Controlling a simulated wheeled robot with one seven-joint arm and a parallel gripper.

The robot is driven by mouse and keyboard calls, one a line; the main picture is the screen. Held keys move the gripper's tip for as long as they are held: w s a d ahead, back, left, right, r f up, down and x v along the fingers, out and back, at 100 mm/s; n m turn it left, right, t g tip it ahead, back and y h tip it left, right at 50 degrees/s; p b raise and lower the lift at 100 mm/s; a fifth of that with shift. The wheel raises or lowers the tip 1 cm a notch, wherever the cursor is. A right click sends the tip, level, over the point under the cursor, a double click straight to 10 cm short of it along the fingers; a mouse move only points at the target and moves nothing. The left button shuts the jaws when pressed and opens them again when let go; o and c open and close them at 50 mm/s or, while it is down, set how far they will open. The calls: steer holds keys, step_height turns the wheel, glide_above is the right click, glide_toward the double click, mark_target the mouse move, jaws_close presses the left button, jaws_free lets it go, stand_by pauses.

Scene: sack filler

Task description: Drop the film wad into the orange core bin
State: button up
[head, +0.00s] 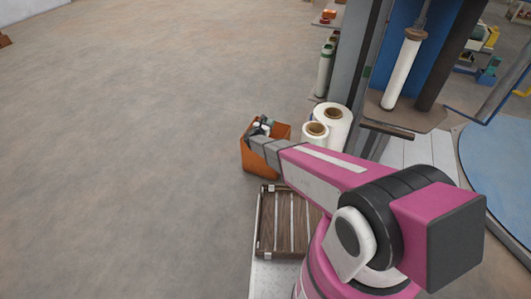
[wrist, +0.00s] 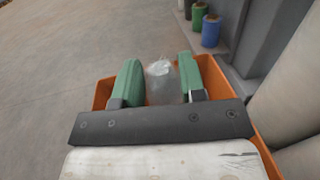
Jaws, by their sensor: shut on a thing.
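The film wad (wrist: 160,84) is a clear, crumpled piece of plastic with a whitish top, between the two green fingers of my gripper (wrist: 160,82) in the wrist view. My gripper is shut on it. The orange core bin (wrist: 102,94) lies around and below the fingers in the wrist view. In the head view, my gripper (head: 262,126) is over the orange core bin (head: 259,163), and my arm covers part of the bin's opening. The bin's inside is mostly hidden, and I cannot tell how far below the wad its floor is.
White film rolls (head: 333,122) stand right beside the bin. A brown slatted wooden crate (head: 283,222) lies in front of it. Grey machine posts rise behind the rolls. The floor (head: 130,150) to the left is clear.

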steer(key=o, duration=1)
steer(key=shift+s, duration=0.1)
steer(key=v, duration=1)
steer(key=shift+s+a+r, duration=0.1)
steer(key=shift+s+a, duration=0.05)
steer(key=shift+s, duration=0.15)
